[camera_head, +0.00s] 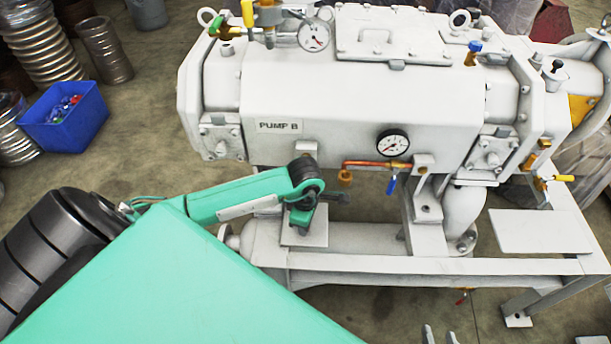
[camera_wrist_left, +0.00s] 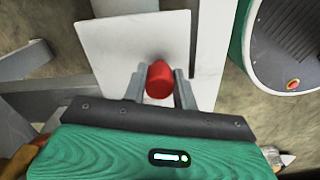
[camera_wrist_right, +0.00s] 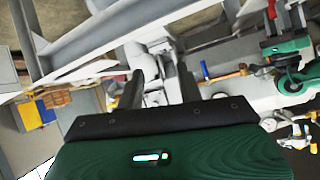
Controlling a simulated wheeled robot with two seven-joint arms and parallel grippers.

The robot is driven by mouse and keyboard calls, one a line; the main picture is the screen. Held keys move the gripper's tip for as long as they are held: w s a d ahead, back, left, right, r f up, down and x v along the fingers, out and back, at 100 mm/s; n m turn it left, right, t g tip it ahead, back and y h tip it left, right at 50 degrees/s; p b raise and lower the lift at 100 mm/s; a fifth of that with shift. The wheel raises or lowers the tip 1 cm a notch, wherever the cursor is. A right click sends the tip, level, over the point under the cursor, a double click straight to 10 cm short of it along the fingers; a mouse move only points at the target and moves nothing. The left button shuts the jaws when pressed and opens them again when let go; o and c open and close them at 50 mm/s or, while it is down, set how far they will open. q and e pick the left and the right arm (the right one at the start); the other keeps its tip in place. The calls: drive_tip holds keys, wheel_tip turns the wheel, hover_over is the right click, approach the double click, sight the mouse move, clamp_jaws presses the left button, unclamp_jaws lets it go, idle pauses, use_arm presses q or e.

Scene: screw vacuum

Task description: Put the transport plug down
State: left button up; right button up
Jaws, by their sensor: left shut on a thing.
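The transport plug is a red, rounded cap (camera_wrist_left: 160,80) in the left wrist view. My left gripper (camera_wrist_left: 159,84) is shut on it, one grey finger on each side. The plug is over a flat white plate (camera_wrist_left: 120,45); I cannot tell whether it touches the plate. In the head view my left gripper (camera_head: 303,216) is over the left plate (camera_head: 304,240) on the pump frame, and the plug is hidden. My right gripper (camera_head: 440,335) shows only its fingertips at the bottom edge. In the right wrist view it (camera_wrist_right: 162,82) is open and empty.
The grey pump (camera_head: 330,100), marked PUMP B, fills the back, with a gauge (camera_head: 392,142) and copper pipe (camera_head: 370,164) near my left gripper. A bare plate (camera_head: 540,232) lies at the frame's right. A blue bin (camera_head: 65,118) stands on the floor at the left.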

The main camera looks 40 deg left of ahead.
use_arm(q)
drive_tip(key=o, duration=0.5)
drive_tip(key=shift+f, duration=0.1)
drive_tip(key=o, duration=0.4)
drive_tip(key=shift+o, duration=0.2)
drive_tip(key=shift+r, duration=0.2)
